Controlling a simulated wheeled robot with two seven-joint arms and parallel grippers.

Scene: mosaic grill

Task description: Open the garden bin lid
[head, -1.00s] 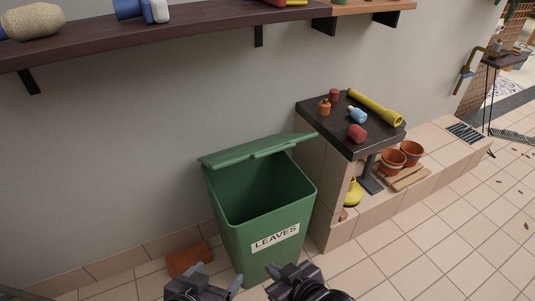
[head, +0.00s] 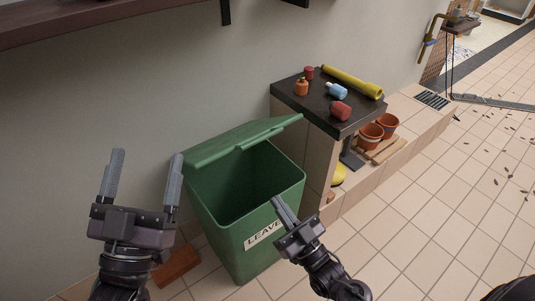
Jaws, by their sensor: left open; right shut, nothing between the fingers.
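The green garden bin (head: 225,240) with a "LEAVES" label stands on the tiled floor by the wall. Its green lid (head: 240,141) is raised at the back edge, tilted up toward the wall, and the dark inside of the bin shows. My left gripper (head: 146,165) is open and empty, to the left of the bin, with its fingers pointing up. My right gripper (head: 276,202) is shut and empty, in front of the bin's front right side, and covers part of the label. I cannot tell whether it touches the bin.
Terracotta pots (head: 371,135) sit on a low ledge. A brick (head: 177,267) lies left of the bin. A wall shelf (head: 80,20) hangs above.

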